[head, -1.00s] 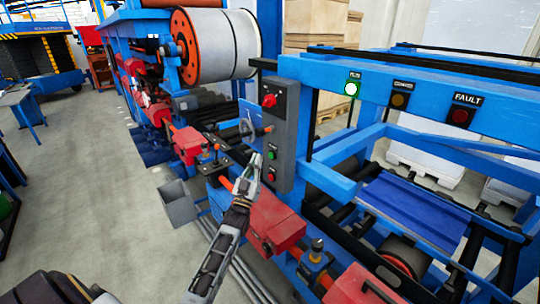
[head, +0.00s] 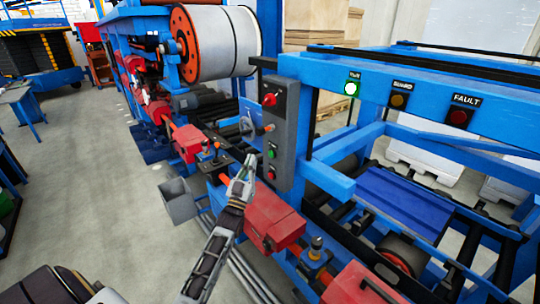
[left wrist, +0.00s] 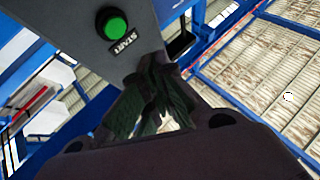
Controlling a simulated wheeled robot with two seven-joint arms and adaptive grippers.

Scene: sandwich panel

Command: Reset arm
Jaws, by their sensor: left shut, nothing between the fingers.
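My left gripper (head: 250,160) is shut and empty, just left of the panel's lower part, apart from the buttons as far as I can tell. In the left wrist view my closed dark fingers (left wrist: 152,95) lie below the green button (left wrist: 116,26), which is labelled START and uncovered. My right gripper is not in view.
Red machine housings (head: 272,222) lie below and right of my left forearm. Grey floor (head: 110,220) is open to the left.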

